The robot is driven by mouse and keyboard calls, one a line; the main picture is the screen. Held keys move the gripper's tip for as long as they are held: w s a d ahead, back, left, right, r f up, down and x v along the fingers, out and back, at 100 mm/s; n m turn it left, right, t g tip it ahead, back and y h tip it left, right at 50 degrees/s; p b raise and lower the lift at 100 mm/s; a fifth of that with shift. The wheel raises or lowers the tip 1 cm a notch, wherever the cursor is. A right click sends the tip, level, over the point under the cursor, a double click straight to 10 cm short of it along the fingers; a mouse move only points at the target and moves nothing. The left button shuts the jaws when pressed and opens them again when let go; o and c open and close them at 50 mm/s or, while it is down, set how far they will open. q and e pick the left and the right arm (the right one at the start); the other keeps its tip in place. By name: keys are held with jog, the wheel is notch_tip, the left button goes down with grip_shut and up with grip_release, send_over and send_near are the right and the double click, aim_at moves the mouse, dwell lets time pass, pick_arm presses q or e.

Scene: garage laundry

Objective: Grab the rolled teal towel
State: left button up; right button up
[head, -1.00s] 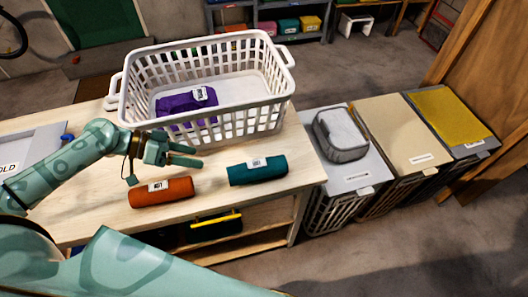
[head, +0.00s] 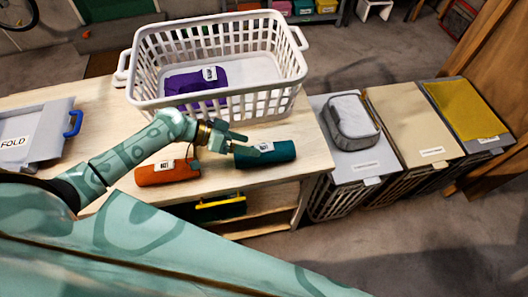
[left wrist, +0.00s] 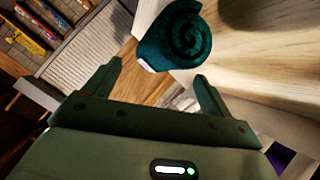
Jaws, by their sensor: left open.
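The rolled teal towel (head: 267,154) lies on the wooden table near its front right corner. Its spiral end shows in the left wrist view (left wrist: 186,40), beyond the fingertips. My left gripper (head: 243,143) is open at the left end of the teal towel; in the left wrist view its two fingers (left wrist: 158,72) are spread with nothing between them. In the head view the fingers overlap the towel's left end, and I cannot tell whether they touch it. My right gripper is not in view.
A rolled orange towel (head: 166,172) lies left of the teal one, under my left wrist. A white basket (head: 217,105) holding a purple towel (head: 195,84) stands behind. Lidded hampers (head: 350,167) stand right of the table (head: 308,150). A grey fold board (head: 35,130) lies at left.

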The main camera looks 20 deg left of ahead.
aim_at(255, 146)
pick_arm(q)
jog(key=x, duration=0.3)
jog(key=shift+d+f, duration=0.2)
jog(key=shift+d, duration=0.15)
jog(key=c, duration=1.2)
